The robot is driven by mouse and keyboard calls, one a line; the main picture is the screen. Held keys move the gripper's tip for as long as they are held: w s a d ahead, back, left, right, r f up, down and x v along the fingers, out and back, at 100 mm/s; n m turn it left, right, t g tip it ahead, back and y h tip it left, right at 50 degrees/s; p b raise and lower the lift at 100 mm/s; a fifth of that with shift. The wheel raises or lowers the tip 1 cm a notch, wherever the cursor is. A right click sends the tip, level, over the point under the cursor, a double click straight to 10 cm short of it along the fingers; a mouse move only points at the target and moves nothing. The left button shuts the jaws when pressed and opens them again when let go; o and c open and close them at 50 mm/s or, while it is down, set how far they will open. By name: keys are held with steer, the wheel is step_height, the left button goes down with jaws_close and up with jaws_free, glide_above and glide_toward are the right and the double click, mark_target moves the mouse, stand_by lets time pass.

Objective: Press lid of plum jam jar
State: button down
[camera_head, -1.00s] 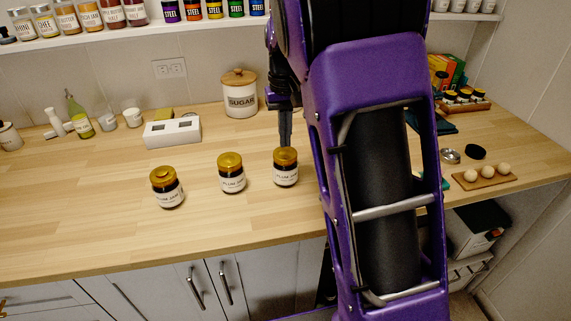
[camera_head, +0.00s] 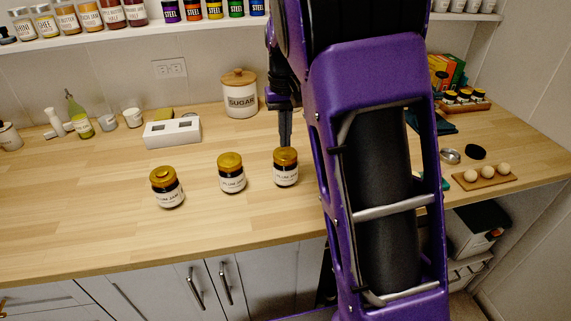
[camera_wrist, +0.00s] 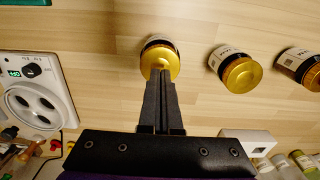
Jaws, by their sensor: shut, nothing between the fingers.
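Three plum jam jars with gold lids and dark contents stand upright in a row on the wooden counter. In the head view they are the left jar (camera_head: 166,187), the middle jar (camera_head: 231,174) and the right jar (camera_head: 286,168). My gripper (camera_head: 286,145) points down with its fingers shut and empty, its tips at the right jar's lid. In the wrist view the fingertips (camera_wrist: 162,73) overlap that jar's lid (camera_wrist: 159,58). I cannot tell whether they touch it. The middle jar (camera_wrist: 235,70) and left jar (camera_wrist: 300,68) show to the right there.
A sugar canister (camera_head: 240,94) and a white block with square openings (camera_head: 172,132) stand behind the jars. A board with eggs (camera_head: 484,175) lies at the right. A white device with round openings (camera_wrist: 36,98) is left in the wrist view. The counter's left front is clear.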

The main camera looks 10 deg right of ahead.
steer(key=shift+f+b, duration=0.6)
steer(key=shift+f, duration=0.45)
stand_by(0.4)
steer(key=shift+r+p, duration=2.5)
steer(key=shift+r, duration=0.55)
